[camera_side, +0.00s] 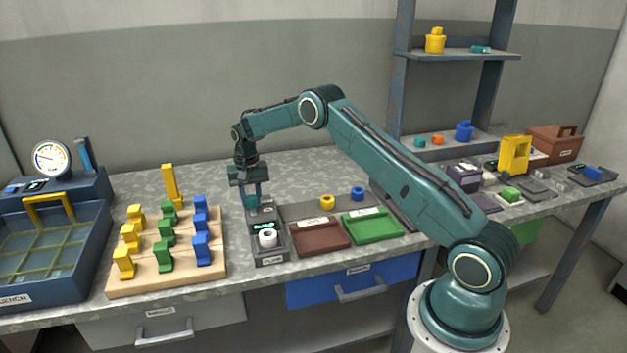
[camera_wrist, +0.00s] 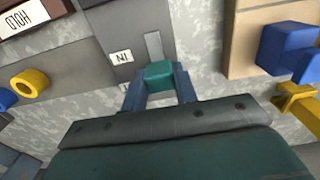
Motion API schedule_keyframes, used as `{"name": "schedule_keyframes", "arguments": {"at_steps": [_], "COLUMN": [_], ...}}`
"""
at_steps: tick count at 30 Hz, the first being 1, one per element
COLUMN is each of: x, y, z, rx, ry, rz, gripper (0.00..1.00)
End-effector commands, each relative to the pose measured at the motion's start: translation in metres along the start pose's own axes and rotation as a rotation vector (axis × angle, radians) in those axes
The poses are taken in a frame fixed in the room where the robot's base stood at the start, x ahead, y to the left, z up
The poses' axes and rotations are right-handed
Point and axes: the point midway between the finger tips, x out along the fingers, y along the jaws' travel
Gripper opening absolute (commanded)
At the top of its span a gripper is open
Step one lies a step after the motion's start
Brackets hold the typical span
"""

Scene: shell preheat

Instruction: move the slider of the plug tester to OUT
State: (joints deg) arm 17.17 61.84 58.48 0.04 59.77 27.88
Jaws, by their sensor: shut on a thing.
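The plug tester (camera_side: 270,261) is a dark grey box on the bench, between the wooden peg board and the brown tray. A white ring sits on its front part, with a small lit display behind it. In the wrist view its top (camera_wrist: 125,30) shows a slot and a label reading IN. The teal slider (camera_wrist: 158,75) stands at the near end of the slot in that view. My gripper (camera_wrist: 160,90) is shut on the slider, one finger on each side. An OUT label is not readable.
A wooden board (camera_side: 150,285) with yellow, green and blue pieces stands at left. A brown tray (camera_side: 320,237) and a green tray (camera_side: 372,226) lie at right, with a yellow ring (camera_side: 327,202) and blue ring (camera_side: 357,194) behind them.

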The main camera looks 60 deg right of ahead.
Motion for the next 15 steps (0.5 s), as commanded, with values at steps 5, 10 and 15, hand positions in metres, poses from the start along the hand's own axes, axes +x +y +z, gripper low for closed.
{"name": "schedule_keyframes", "arguments": {"at_steps": [5,10,15], "x": [-0.001,-0.001,-0.001], "y": [-0.002,-0.001,-0.001], "z": [-0.013,-0.022,-0.025], "rx": [-0.002,-0.003,-0.004], "ry": [0.004,0.004,0.006], "rz": [-0.003,-0.003,-0.004], "gripper": [0.0,0.0,0.0]}}
